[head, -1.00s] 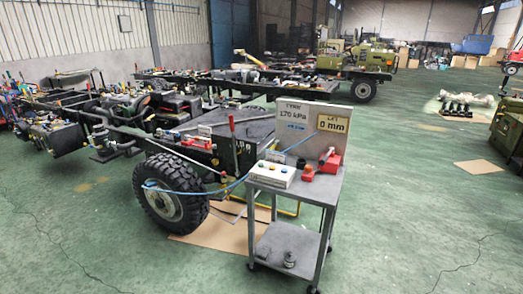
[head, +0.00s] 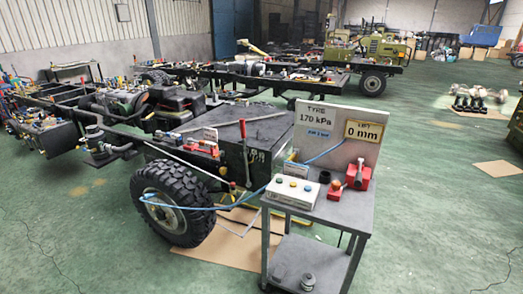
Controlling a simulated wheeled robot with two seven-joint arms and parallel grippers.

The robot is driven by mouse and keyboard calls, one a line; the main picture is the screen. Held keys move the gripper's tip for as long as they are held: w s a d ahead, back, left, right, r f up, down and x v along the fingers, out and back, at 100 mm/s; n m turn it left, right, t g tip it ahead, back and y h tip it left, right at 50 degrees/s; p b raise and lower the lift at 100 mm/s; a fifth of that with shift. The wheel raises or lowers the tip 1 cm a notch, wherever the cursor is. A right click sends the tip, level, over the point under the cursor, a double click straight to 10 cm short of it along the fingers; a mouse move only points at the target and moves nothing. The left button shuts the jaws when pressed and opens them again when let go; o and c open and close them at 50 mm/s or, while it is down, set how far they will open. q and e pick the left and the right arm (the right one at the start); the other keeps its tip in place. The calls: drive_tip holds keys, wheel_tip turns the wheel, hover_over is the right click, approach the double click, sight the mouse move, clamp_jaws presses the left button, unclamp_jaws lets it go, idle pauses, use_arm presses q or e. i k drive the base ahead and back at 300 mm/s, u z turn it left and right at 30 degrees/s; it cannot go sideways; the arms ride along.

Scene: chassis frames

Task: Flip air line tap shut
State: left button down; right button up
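A blue air line (head: 225,206) runs from the wheel (head: 172,203) of the nearest chassis to a grey cart (head: 330,207). It passes behind the white button box (head: 292,188) and rises in front of the sign panel. A small red fitting with an orange top (head: 335,189) and a larger red device (head: 358,178) stand on the cart top. Neither of my grippers is in view.
The panel (head: 338,130) reads "TYRE 170 kPa" and "LIFT 0 mm". A dark cylinder (head: 325,176) stands on the cart top. Small metal parts (head: 308,281) sit on its lower shelf. Cardboard (head: 225,240) lies beside the wheel.

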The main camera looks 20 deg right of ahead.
sight(296, 151)
drive_tip(key=z, duration=0.2)
drive_tip(key=i, duration=0.9)
drive_tip(key=z, duration=1.25)
drive_tip(key=i, duration=0.65)
drive_tip(key=z, duration=0.75)
